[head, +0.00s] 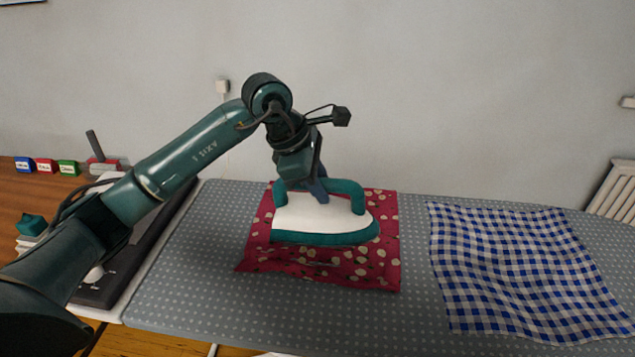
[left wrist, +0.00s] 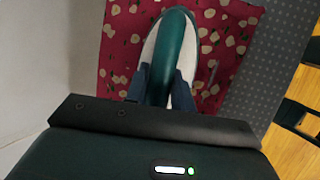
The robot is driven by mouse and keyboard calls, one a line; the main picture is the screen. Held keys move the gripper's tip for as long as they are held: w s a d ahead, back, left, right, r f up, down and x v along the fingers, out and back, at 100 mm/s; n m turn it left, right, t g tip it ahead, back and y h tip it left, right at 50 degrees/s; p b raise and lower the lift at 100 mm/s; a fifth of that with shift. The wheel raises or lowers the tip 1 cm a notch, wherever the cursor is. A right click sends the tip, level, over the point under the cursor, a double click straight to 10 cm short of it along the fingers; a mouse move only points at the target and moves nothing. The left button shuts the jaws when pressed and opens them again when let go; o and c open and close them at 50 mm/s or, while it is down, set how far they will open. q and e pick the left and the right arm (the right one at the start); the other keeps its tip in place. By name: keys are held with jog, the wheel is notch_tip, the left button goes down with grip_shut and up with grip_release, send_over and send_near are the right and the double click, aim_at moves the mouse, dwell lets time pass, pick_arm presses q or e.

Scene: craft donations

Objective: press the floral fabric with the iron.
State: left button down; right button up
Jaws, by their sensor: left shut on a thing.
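The iron (head: 322,219) has a white body with a teal base and teal handle. It is on the red floral fabric (head: 370,275), its tip pointing right. The fabric lies on the grey dotted ironing board with small wrinkles in front of the iron. My left gripper (head: 318,190) is shut on the iron's handle from above. In the left wrist view the gripper's fingers (left wrist: 160,85) straddle the teal handle (left wrist: 172,55), with the floral fabric (left wrist: 120,40) on both sides. I cannot tell whether the iron's sole presses fully on the cloth. My right gripper is not in view.
A blue-and-white checked cloth (head: 520,270) lies on the right of the ironing board (head: 200,295). On the left stand a dark machine (head: 125,265) and a wooden table (head: 50,190) with small coloured boxes (head: 45,165). Bare board lies between the two cloths.

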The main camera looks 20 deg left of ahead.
aim_at(347, 182)
pick_arm(q)
jog(key=shift+w+d+f, duration=0.1)
jog(key=shift+w+d, duration=0.1)
jog(key=shift+d, duration=0.65)
jog(key=shift+w+d+r, duration=0.1)
jog(key=shift+w+d, duration=0.05)
jog(key=shift+d, duration=0.7)
jog(key=shift+w+d+f, duration=0.1)
jog(key=shift+w+d, duration=0.1)
jog(key=shift+d, duration=0.65)
jog(key=w+d, duration=0.1)
jog(key=d, duration=0.6)
jog(key=shift+w+d, duration=0.4)
jog(key=shift+w+r+p, duration=0.15)
jog(key=shift+r+p, duration=0.3)
jog(key=shift+r, duration=0.9)
